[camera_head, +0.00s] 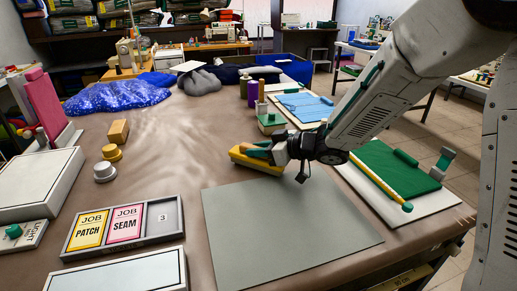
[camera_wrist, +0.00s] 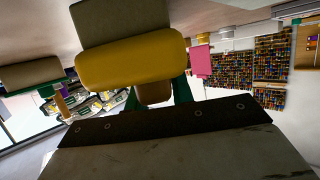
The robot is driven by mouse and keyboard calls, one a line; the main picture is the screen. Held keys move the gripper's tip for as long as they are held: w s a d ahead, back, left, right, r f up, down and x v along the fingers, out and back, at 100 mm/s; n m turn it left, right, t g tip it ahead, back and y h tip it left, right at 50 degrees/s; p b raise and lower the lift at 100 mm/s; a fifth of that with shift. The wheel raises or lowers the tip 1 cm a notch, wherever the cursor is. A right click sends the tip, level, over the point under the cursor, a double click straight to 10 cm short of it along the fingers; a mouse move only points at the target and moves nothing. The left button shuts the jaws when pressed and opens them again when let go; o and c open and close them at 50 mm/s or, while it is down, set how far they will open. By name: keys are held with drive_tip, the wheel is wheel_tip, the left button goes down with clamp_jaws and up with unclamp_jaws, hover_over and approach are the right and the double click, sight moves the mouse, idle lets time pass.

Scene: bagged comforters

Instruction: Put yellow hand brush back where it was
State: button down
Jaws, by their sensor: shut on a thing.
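The yellow hand brush (camera_head: 253,161) is in my gripper (camera_head: 262,149), over the far edge of the grey mat (camera_head: 290,225). I cannot tell whether it touches the table or hangs just above it. In the wrist view the brush's yellow body (camera_wrist: 130,60) fills the upper middle, with an olive-brown block (camera_wrist: 120,20) along its far side, perhaps its bristles. My green fingers (camera_wrist: 182,90) are shut on it. The brush's former place is not marked in these frames.
A tray with job cards (camera_head: 125,226) lies at left front. An orange-brown block (camera_head: 119,132) and yellow and grey round pieces (camera_head: 104,172) stand at left. A green board (camera_head: 395,170) with a yellow rod lies at right. Spools (camera_head: 253,93) stand behind. The brown table is clear between.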

drive_tip(key=shift+f, duration=0.35)
drive_tip(key=c, duration=1.2)
unclamp_jaws()
drive_tip(key=shift+r, duration=0.2)
drive_tip(key=v, duration=1.2)
drive_tip(key=shift+r, duration=0.25)
